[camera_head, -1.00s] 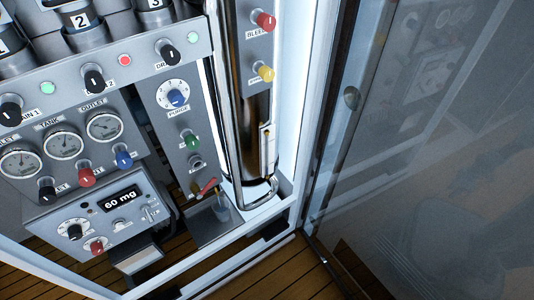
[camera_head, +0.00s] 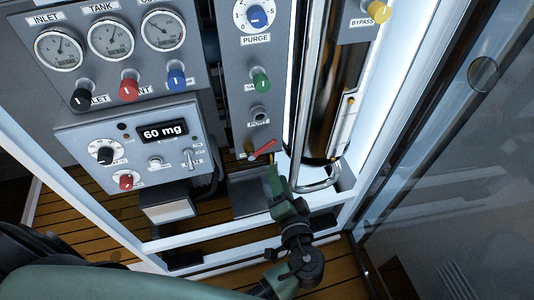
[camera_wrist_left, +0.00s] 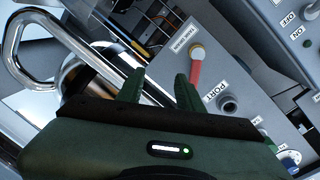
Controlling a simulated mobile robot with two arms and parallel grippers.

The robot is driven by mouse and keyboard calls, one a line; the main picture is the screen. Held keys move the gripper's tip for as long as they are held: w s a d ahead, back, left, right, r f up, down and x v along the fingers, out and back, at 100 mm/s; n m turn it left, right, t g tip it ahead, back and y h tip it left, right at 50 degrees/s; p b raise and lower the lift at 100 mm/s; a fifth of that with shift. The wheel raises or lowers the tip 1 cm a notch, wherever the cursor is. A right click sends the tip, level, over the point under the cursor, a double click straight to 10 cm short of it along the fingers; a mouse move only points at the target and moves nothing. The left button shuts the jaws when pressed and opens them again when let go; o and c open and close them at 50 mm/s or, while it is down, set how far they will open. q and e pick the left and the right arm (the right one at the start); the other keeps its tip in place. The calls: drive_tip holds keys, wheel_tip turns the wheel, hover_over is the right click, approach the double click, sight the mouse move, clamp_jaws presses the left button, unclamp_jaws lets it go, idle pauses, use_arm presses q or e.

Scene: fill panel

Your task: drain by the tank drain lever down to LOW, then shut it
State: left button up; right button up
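The tank drain lever (camera_head: 262,149) is a red handle on a brass-coloured pivot, low on the narrow panel below the port; in the head view it slants up to the right. In the left wrist view the red lever (camera_wrist_left: 195,74) lies just beyond the right finger, beside a tank drain label. My left gripper (camera_head: 273,172) is just below the lever. In the wrist view its two fingers (camera_wrist_left: 160,75) stand apart with nothing held between them. The tank (camera_head: 335,105) is a shiny cylinder with a sight gauge (camera_head: 350,115); its level and marks are unreadable.
A bent chrome pipe (camera_head: 319,184) runs down close to the right of my gripper. A grey tray (camera_head: 250,195) is below the lever. Gauges and coloured knobs are at left; a glass door (camera_head: 450,150) stands at right.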

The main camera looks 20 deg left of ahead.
sight(268, 148)
use_arm(q)
wheel_tip(268, 148, up, 5)
drive_tip(key=a+n+t+y, duration=0.1)
drive_tip(key=n+y, duration=0.1)
drive_tip(key=x, duration=0.7)
drive_tip(key=shift+d, duration=0.1)
clamp_jaws()
drive_tip(key=shift+f, duration=0.1)
idle(1.0)
